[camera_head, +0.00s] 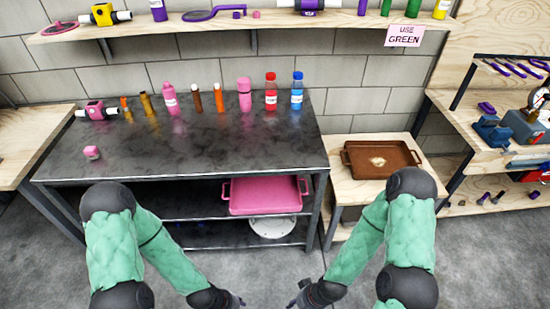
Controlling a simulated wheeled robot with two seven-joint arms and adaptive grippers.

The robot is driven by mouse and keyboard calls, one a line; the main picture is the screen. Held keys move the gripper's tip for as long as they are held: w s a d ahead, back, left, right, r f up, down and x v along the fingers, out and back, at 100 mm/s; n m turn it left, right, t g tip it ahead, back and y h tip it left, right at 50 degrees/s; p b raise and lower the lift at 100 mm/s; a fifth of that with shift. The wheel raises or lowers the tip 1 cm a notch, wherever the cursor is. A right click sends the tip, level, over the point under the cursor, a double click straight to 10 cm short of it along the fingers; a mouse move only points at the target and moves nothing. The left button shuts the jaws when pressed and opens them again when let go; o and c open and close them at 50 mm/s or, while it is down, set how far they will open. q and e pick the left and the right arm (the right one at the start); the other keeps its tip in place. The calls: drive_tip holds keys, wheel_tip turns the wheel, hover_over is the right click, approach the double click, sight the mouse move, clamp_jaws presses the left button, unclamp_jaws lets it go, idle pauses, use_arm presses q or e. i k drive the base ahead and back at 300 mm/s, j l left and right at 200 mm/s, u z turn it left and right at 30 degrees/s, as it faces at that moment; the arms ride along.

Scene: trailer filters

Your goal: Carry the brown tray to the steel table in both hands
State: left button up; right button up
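The brown tray (400,157) lies flat on a low wooden stand (345,192), right of the steel table. It has raised rims, a handle at each side and a pale patch or small item in its middle. The steel table (205,155) has a dark, stained metal top and lower shelves. My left gripper (240,302) and my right gripper (294,301) are low at the bottom edge, in front of the steel table and apart from the tray. Their fingers are small and partly cut off, so their opening is unclear.
A pink tray (265,196) is on the shelf below. A wooden workbench (470,125) with tools stands at right.

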sight(194, 147)
drive_tip(key=i+l, duration=0.1)
drive_tip(key=l, duration=0.2)
drive_tip(key=i+l, duration=0.1)
drive_tip(key=l, duration=0.2)
drive_tip(key=i+l, duration=0.1)
drive_tip(key=l, duration=0.2)
drive_tip(key=i+l, duration=0.2)
drive_tip(key=l, duration=0.2)
drive_tip(key=i+l, duration=0.2)
drive_tip(key=l, duration=0.15)
drive_tip(key=i+l, duration=0.25)
drive_tip(key=l, duration=0.15)
drive_tip(key=i+l, duration=0.2)
drive_tip(key=l, duration=0.2)
drive_tip(key=i+l, duration=0.2)
drive_tip(key=l, duration=0.2)
drive_tip(key=i+l, duration=0.2)
drive_tip(key=l, duration=0.15)
